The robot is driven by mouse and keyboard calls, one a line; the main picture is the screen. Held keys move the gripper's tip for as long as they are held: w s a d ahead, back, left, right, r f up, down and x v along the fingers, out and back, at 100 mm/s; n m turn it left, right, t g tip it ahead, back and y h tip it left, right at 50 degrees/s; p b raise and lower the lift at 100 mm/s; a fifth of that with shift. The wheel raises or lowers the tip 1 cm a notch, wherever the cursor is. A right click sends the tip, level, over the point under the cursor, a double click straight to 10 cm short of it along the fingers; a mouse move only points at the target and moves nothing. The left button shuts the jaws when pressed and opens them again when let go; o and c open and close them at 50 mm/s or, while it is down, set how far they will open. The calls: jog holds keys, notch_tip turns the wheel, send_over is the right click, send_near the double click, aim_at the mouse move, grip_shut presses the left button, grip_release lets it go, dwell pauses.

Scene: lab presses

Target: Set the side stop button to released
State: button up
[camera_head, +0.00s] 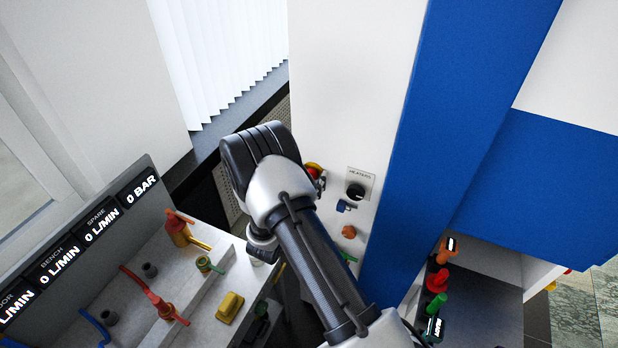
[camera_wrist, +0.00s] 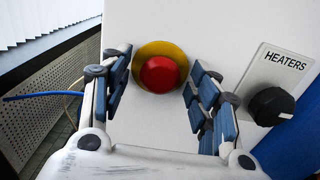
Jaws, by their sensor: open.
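The side stop button is a red round knob (camera_wrist: 159,74) on a yellow ring (camera_wrist: 159,48), mounted on a white panel (camera_wrist: 210,25). It also shows, partly covered by my wrist, in the head view (camera_head: 316,171). In the wrist view my gripper (camera_wrist: 160,72) is open, with one blue-padded finger on each side of the button. A gap shows between the pads and the red knob, and nothing is held. I cannot tell whether the knob is pushed in or out.
A black HEATERS knob (camera_wrist: 271,106) sits right of the button; it shows in the head view too (camera_head: 356,191). Below it are a small blue part (camera_head: 345,206) and an orange knob (camera_head: 349,232). A bench with coloured valves (camera_head: 178,231) stands left, and a blue column (camera_head: 440,130) right.

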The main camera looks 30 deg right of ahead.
jog(key=shift+c, duration=0.6)
grip_shut()
